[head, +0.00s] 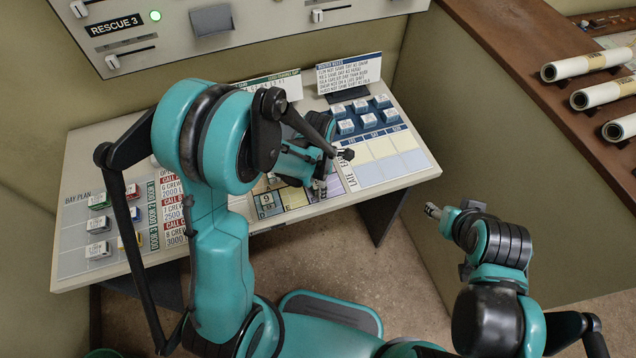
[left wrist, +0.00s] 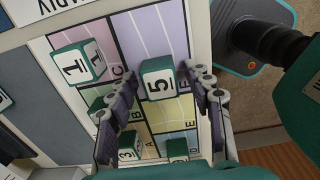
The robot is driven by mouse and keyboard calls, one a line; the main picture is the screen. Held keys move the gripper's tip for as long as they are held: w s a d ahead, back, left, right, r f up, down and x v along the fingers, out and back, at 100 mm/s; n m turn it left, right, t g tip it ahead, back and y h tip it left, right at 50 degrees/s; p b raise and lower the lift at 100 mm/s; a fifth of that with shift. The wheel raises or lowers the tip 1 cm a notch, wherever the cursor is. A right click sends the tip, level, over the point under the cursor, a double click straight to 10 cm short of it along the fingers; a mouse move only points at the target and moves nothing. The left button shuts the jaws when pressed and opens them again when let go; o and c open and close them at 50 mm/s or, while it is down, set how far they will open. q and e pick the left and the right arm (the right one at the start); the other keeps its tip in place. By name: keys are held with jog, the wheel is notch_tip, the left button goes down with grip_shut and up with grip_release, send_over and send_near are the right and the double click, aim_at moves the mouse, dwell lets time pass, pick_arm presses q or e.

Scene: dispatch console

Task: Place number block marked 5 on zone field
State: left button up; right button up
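The number block marked 5 (left wrist: 158,83), white-faced with green sides, is between the fingertips of my left gripper (left wrist: 162,75) in the left wrist view. In the head view my left arm hides the block and much of the field (head: 295,197). My right gripper (head: 432,210) is off the console to the right; its fingers are too small to read.
Block 1 (left wrist: 80,64) and block 3 (left wrist: 128,148) sit on the field, with another partly hidden green block (left wrist: 178,149) nearby. Blue-sided blocks (head: 365,121) stand at the console's right. Small coloured blocks (head: 98,223) lie at its left. Rolled papers (head: 590,63) lie on the right-hand shelf.

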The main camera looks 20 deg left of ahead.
pick_arm(q)
jog(key=shift+r, duration=0.1)
jog(key=shift+r+p, duration=0.3)
jog(key=shift+r, duration=0.05)
notch_tip(320, 180, up, 11)
jog(key=p, duration=0.3)
jog(key=s+a+r+m+t, duration=0.2)
jog(key=s+r+m, duration=0.3)
jog(key=m, duration=0.7)
jog(key=s+a+r+m+t, duration=0.2)
jog(key=s+r+m+t, duration=0.3)
jog(key=m, duration=0.7)
jog(key=shift+s+a+r+m, duration=0.15)
jog(key=shift+a+r+m, duration=0.2)
jog(key=shift+m, duration=0.05)
